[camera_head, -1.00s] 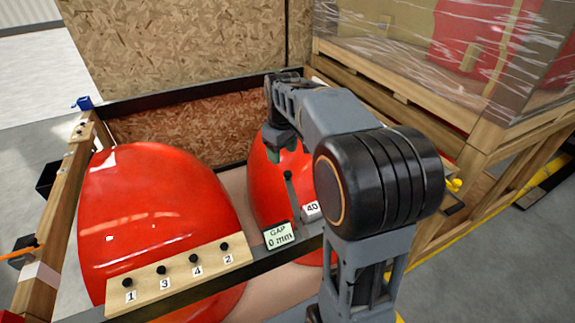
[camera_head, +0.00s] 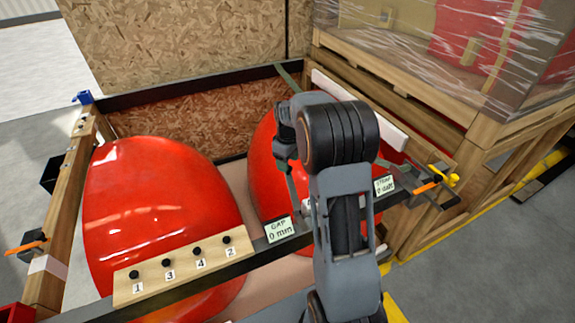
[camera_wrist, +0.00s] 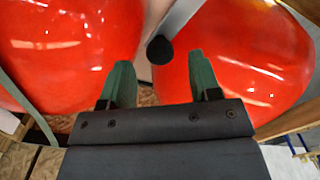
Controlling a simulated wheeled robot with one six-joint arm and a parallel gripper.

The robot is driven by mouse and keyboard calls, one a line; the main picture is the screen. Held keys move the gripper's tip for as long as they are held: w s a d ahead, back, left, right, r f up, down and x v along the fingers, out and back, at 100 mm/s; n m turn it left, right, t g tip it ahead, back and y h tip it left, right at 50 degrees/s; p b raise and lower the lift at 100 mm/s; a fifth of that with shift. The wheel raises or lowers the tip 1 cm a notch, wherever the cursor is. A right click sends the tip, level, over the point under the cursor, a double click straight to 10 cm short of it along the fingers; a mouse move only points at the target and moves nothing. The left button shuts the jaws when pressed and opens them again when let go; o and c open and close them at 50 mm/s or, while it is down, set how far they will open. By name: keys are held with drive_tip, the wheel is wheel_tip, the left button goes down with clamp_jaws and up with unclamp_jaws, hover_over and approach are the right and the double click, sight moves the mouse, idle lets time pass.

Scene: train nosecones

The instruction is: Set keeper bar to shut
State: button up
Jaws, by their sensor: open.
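My gripper (camera_wrist: 162,78) has its two green fingers apart and nothing between them. It hangs over the crate, above the right-hand red nosecone, and shows from behind in the head view (camera_head: 287,145). A round black knob (camera_wrist: 160,50) lies just beyond the fingertips in the wrist view, between two red nosecones, and I see no contact. A dark bar (camera_head: 250,262) runs across the crate's front. Orange-handled parts sit at the right (camera_head: 428,187) and left (camera_head: 28,246) sides. I cannot tell which part is the keeper bar. My arm hides part of the front bar.
The left nosecone (camera_head: 155,215) fills the crate's left half. A wooden strip (camera_head: 185,268) with numbered black pegs and a GAP card (camera_head: 279,229) are along the front. A wrapped pallet load (camera_head: 450,60) stands close at the right.

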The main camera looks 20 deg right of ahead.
drive_tip(key=shift+f, duration=1.25)
drive_tip(key=shift+c, duration=0.4)
clamp_jaws()
